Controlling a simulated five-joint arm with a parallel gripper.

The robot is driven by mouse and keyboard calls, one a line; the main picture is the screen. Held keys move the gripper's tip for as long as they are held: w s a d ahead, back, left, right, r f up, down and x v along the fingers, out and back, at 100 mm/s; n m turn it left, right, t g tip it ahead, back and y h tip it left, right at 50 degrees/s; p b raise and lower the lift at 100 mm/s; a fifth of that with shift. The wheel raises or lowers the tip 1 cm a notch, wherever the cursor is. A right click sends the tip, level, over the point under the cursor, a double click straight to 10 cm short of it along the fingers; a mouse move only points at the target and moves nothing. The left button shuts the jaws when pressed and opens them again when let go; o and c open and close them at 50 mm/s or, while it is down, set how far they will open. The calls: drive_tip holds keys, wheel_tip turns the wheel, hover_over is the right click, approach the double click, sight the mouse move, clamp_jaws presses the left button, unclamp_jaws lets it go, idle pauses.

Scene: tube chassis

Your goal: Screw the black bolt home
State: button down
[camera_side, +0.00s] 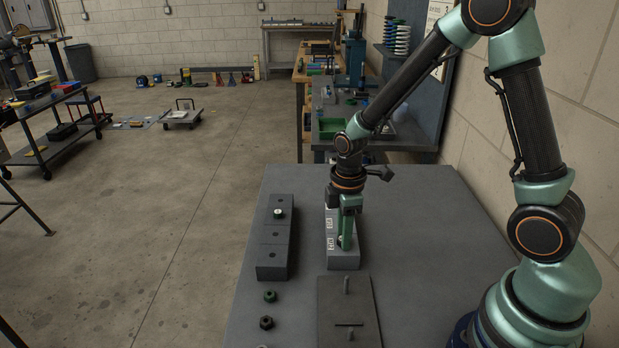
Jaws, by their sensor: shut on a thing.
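A green nut-like piece (270,296) and a black one (266,322) lie in front. A dark plate (348,318) with a slot and upright pin is nearer. The table's right side (440,250) is clear.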

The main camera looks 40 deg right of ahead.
drive_tip(key=shift+m, duration=1.1)
drive_tip(key=c, duration=0.5)
unclamp_jaws()
drive_tip(key=shift+m, duration=0.3)
drive_tip(key=shift+c, duration=0.2)
drive_tip(key=shift+r, duration=0.1)
drive_tip(key=s+r+m+t, duration=0.2)
drive_tip(key=s+r+m, duration=0.1)
drive_tip(key=r, duration=0.7)
drive_tip(key=s+a+r+m+t, duration=0.1)
drive_tip(key=s+r+m+t, duration=0.2)
drive_tip(key=r, duration=0.7)
drive_tip(key=shift+s+m, duration=0.5)
drive_tip(key=shift+m, duration=0.6)
